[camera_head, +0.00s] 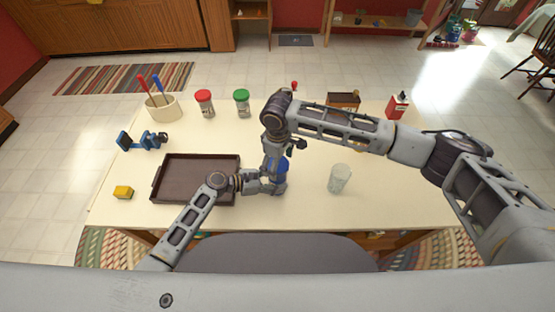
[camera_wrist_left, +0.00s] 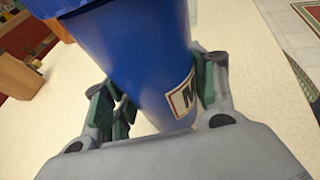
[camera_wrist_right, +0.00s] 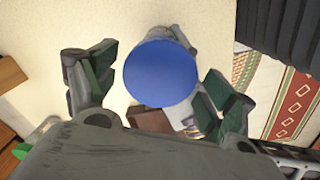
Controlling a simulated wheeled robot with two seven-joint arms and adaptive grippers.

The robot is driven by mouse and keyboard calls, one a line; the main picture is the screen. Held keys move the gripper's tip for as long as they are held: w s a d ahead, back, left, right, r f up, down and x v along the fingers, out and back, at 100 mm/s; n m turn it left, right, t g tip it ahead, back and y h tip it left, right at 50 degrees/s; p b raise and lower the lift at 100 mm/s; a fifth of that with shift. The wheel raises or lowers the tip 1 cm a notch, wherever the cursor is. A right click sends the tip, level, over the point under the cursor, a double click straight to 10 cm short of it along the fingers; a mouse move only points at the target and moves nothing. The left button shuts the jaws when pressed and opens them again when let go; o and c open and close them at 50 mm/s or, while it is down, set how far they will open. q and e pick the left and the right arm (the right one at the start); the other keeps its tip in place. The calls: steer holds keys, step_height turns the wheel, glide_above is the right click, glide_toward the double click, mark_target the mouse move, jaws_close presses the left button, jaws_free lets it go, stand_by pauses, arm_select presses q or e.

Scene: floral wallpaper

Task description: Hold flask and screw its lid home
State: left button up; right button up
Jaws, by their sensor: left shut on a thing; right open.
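The blue flask (camera_head: 281,176) stands near the table's front middle, right of the brown tray. My left gripper (camera_head: 264,184) is shut on its body from the left. In the left wrist view the flask (camera_wrist_left: 140,55) has a pale label and sits between the two fingers, its top outside the picture. In the right wrist view a round blue lid top (camera_wrist_right: 162,72) shows from above, between the spread fingers of my right gripper (camera_wrist_right: 160,88). My right gripper is open over the flask with gaps on both sides of the lid. How far the lid is screwed down is hidden.
The tray (camera_head: 165,201) is empty. A clear glass (camera_head: 339,178) stands right of the flask.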

steer(key=shift+n, duration=0.3)
steer(key=shift+n, duration=2.6)
steer(key=c, duration=0.8)
steer(key=shift+o, duration=0.2)
steer(key=m, duration=0.6)
steer(key=shift+m, duration=3.4)
